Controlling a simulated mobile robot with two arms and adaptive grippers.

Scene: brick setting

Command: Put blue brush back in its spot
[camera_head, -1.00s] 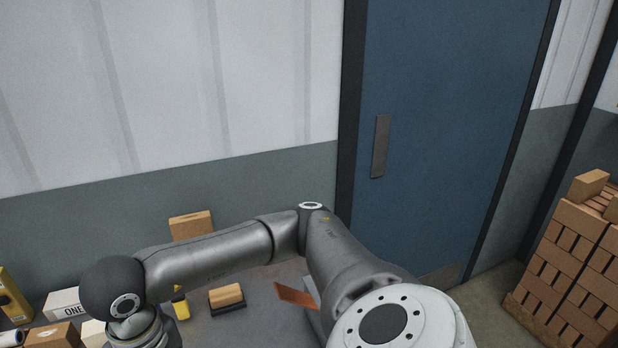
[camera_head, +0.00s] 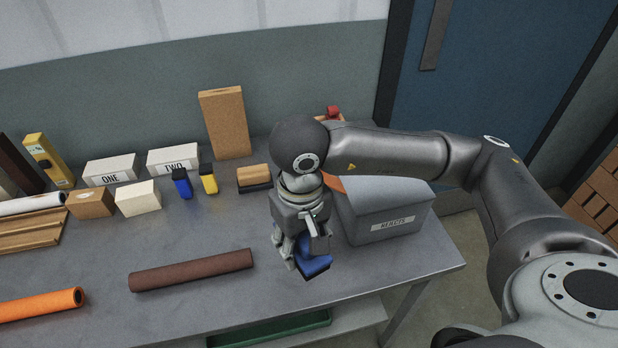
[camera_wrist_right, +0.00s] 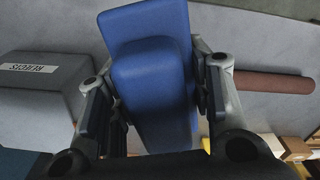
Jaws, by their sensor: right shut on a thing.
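My right gripper (camera_head: 307,252) is shut on the blue brush (camera_head: 316,266) above the front right part of the grey table (camera_head: 210,314). In the right wrist view, the blue brush (camera_wrist_right: 152,85) sits between the two fingers of the right gripper (camera_wrist_right: 160,95). I cannot tell from these views whether the brush touches the table. A similar brush with a tan block and dark base (camera_head: 253,177) stands farther back on the table. My left gripper is not in view.
A grey REJECTS bin (camera_head: 385,215) stands close to the right of the gripper. A brown tube (camera_head: 190,270) lies to its left. Small blue (camera_head: 182,184) and yellow (camera_head: 208,180) items stand near white blocks ONE (camera_head: 110,172) and TWO (camera_head: 172,160).

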